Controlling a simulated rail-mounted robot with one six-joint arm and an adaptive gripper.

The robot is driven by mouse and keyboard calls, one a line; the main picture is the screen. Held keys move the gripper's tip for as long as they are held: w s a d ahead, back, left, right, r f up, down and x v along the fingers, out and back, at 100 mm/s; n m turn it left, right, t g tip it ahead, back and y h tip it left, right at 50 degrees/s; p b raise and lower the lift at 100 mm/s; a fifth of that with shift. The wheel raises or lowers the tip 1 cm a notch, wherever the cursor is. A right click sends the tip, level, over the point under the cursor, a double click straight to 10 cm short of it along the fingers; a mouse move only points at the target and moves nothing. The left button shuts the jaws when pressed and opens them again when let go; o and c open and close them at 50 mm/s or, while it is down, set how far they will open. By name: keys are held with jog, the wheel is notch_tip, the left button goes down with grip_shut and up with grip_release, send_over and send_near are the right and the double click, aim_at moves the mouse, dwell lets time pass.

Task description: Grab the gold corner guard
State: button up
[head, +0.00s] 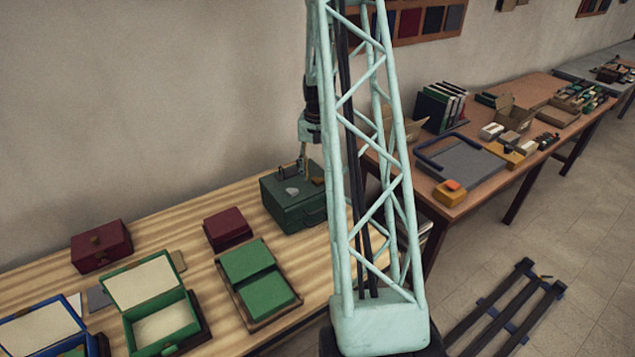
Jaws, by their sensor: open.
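My gripper (297,174) points down just above the back of a dark green case (295,208) on the striped wooden table (190,235). It is open, but its fingers are small and partly hard to separate from the case. A narrow gold-tan strip (306,165) shows at the gripper; I cannot tell whether it is the gold corner guard or part of the gripper. A pale grey patch (292,191) lies on the case's lid. The lattice column hides the case's right side and the table beyond it.
A second table (500,187) with many items stands right.

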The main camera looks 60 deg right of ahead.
jog(key=shift+f, duration=0.4)
jog(key=shift+c, duration=0.3)
jog(key=c, duration=0.7)
